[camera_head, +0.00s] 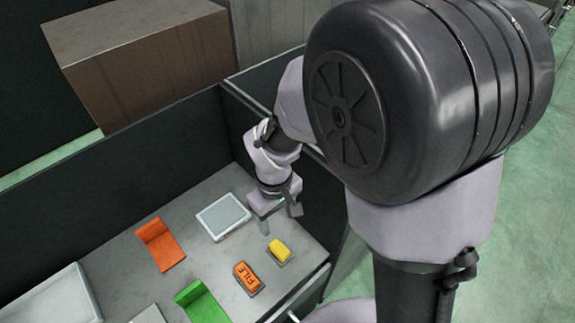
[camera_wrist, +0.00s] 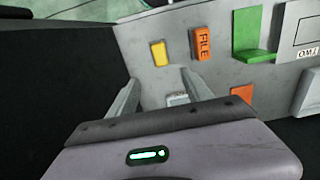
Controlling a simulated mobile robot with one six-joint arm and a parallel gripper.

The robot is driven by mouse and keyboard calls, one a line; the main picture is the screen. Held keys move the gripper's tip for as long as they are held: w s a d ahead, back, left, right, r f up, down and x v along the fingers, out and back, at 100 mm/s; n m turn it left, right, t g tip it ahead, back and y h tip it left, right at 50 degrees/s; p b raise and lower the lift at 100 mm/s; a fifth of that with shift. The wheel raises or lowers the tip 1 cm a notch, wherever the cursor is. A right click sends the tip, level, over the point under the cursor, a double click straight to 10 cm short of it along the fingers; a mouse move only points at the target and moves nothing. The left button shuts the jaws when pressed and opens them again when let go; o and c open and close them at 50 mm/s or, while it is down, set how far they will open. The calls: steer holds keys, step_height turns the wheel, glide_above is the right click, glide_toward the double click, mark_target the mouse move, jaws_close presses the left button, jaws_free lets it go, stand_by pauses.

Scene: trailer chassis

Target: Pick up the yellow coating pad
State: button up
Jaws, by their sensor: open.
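The yellow coating pad (camera_head: 279,249) lies on the grey tabletop at its right end, on a small dark base. It also shows in the wrist view (camera_wrist: 159,54), ahead of the fingertips and a little left of centre. My gripper (camera_head: 278,212) is above the table, behind and slightly left of the pad in the head view. In the wrist view my gripper (camera_wrist: 158,77) has its two fingers apart with nothing held between them. The fingers do not touch the pad.
An orange block marked FILE (camera_head: 248,278) sits next to the pad. A green holder (camera_head: 201,302), an orange holder (camera_head: 160,244) and a white-framed grey tray (camera_head: 223,217) stand further left. Dark panels (camera_head: 120,190) wall the table's back and right end. A large brown box (camera_head: 145,60) stands behind.

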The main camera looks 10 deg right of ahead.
steer(key=b, duration=0.5)
glide_above(279, 248)
steer(key=f, duration=1.2)
steer(key=shift+s+a, duration=0.2)
steer(key=shift+a, duration=0.15)
steer(key=f, duration=0.2)
steer(key=f+b, duration=0.2)
steer(key=f, duration=0.1)
steer(key=shift+w+d+f, duration=0.2)
steer(key=shift+d+f, duration=0.15)
steer(key=shift+r, duration=0.2)
steer(key=shift+c, duration=0.2)
jaws_close()
